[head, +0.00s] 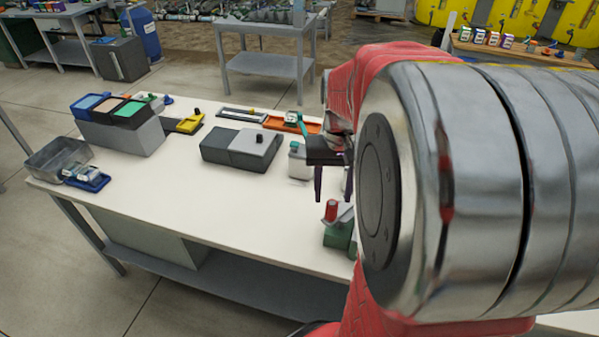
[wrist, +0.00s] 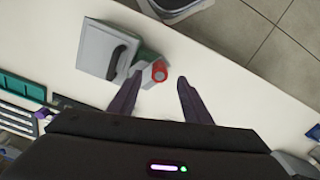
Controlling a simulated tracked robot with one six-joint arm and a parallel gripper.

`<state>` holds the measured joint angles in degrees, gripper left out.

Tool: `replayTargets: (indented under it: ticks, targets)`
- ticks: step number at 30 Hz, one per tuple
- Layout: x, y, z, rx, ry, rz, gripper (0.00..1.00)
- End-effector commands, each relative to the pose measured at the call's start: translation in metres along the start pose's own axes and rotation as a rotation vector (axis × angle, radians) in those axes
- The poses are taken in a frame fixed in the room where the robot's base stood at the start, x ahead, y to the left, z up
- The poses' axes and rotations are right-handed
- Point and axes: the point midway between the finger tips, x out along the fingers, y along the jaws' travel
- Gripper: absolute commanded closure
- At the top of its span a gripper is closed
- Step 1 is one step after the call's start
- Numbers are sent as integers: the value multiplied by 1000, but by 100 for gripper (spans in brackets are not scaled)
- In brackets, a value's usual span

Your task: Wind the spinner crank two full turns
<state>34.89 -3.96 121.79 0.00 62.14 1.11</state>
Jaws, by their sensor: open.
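The spinner crank shows in the head view as an upright red knob (head: 331,210) on a grey arm over a green base (head: 338,236), near the table's front edge. My arm hides its right side. In the wrist view the red knob (wrist: 159,72) appears between the tips of my two fingers, nearer the left one, with a pale arm beside it. My gripper (head: 333,199) is open and empty, with its fingers pointing down above the knob. It also shows open in the wrist view (wrist: 160,80). I cannot tell the exact height gap.
A white bottle (head: 299,162) and a grey box (head: 242,148) stand behind and left of the crank. An orange tray (head: 308,128) lies farther back. A metal bin (head: 60,158) and a blue tray (head: 87,181) sit at far left. The white table's front middle is clear.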

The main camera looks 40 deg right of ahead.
Motion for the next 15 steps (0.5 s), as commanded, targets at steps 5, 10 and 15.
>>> replayTargets:
  ticks: [5, 10, 15]
  targets:
    - [25, 0, 1, 0, -3, 0, 55]
    - [41, 0, 1, 0, -3, 0, 55]
    - [46, 0, 0, 0, 0, 0, 55]
